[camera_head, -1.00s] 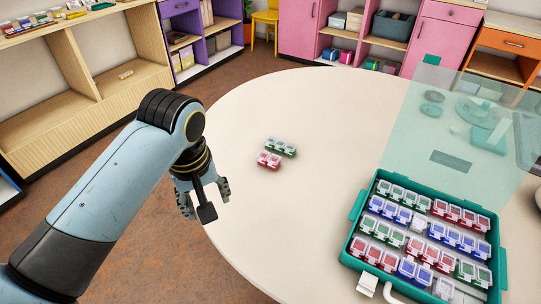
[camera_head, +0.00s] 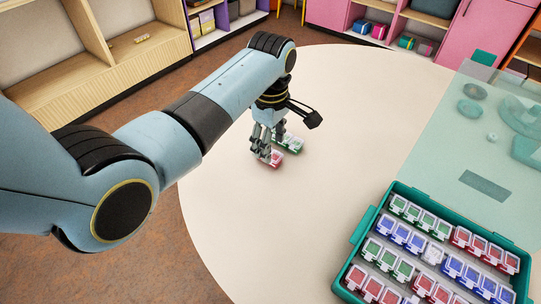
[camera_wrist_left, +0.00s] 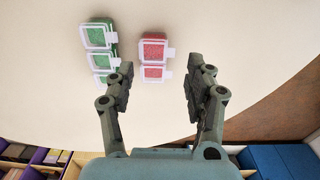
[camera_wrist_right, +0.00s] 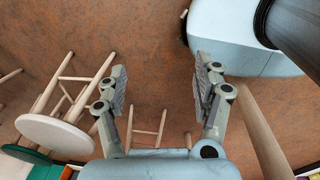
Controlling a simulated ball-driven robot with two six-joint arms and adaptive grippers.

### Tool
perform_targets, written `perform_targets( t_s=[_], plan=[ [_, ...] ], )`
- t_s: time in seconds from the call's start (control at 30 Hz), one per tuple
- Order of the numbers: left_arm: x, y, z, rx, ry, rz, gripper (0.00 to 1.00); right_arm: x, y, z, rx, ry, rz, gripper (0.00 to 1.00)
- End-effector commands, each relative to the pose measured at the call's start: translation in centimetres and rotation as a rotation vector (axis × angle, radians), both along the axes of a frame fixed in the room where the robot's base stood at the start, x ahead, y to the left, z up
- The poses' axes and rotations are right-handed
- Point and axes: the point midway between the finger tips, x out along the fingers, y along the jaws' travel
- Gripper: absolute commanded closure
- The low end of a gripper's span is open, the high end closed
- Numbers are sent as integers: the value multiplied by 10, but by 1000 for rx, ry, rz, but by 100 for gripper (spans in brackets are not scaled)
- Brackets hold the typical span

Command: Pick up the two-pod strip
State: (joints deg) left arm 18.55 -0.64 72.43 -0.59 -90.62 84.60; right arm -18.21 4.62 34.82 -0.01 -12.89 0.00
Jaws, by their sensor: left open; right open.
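The two-pod strip (camera_head: 275,160), red with clear lids, lies on the round table. In the left wrist view the strip (camera_wrist_left: 153,58) is between and just beyond my left fingertips, nearer the left finger. A green strip of several pods (camera_head: 291,143) lies beside it; in the left wrist view the green strip (camera_wrist_left: 100,45) is on the left, its near end partly hidden by my left finger. My left gripper (camera_head: 265,150) is open over the strips, with nothing held. My right gripper (camera_wrist_right: 160,85) is open and empty, away from the strips, above the floor.
A teal case (camera_head: 361,225) with rows of red, green and blue strips stands open at the table's right, its clear lid (camera_head: 470,140) raised behind. The middle of the table (camera_head: 270,220) is clear. The right wrist view shows a wooden stool (camera_wrist_right: 55,132).

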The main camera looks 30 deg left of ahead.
Motion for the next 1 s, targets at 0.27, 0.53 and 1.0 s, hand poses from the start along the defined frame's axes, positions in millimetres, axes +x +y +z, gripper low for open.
perform_targets(
  t_s=[0.27, 0.53, 1.0],
  plan=[
    [3, -2, -38, 0, 3, -1, 46, 29, 0, -5, 0, -44, 1, 32],
    [3, -1, -54, 0, -1, -1, 46, 31, 0, -8, 0, -47, 2, 32],
    [3, -1, -54, 0, -1, -1, 92, 18, 0, -8, 0, -28, 1, 32]
  ],
)
